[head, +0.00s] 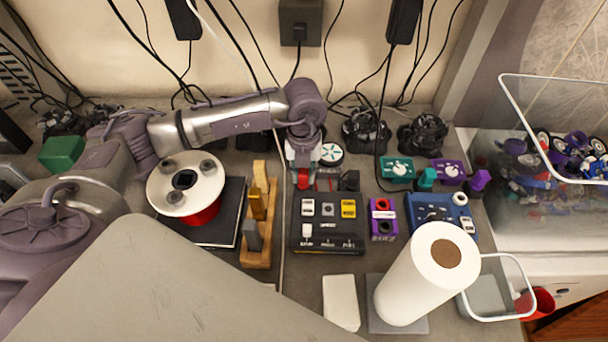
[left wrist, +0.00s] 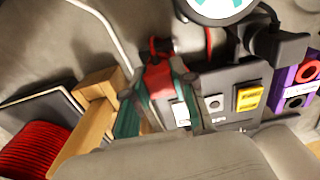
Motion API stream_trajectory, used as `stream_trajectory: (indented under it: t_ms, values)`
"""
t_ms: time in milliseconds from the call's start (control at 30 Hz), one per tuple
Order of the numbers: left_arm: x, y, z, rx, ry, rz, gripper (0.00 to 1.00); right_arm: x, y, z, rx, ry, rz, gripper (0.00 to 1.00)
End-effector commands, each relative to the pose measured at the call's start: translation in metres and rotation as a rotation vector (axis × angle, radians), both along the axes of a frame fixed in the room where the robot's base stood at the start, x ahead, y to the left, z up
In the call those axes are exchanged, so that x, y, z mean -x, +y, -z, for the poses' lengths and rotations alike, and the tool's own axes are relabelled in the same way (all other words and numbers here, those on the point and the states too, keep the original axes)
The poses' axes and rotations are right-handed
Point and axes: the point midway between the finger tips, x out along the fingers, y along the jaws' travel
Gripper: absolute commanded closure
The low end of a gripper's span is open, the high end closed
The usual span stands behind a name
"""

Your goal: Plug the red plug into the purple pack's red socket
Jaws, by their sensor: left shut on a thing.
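My left gripper (head: 303,165) hangs over the back edge of the black control panel (head: 328,240) and is shut on the red plug (head: 303,180). In the left wrist view the red plug (left wrist: 158,82) sits between the two green-sided fingers, and a red lead runs up from it. The purple pack (head: 375,232) stands right of the panel, apart from the gripper. Its red socket (head: 382,204) is at the back and its black socket (head: 385,228) in front. The red socket (left wrist: 308,70) also shows at the right edge of the left wrist view. My right gripper is not in view.
A wooden block stand (head: 258,235) and a red wire spool (head: 205,215) stand left of the panel. A white paper roll (head: 415,280) stands in front of the purple pack, and a blue box (head: 430,208) is right of it. Teal (head: 397,168) and purple modules (head: 448,170) lie behind.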

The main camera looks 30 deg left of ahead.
Motion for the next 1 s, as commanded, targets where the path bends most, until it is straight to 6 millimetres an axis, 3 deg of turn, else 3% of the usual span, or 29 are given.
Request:
stream_trajectory:
  t_ms: [1000]
  values:
    - [0.000, 0.000, -0.021, 0.000, -0.001, 0.000, 1.00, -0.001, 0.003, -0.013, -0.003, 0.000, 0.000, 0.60]
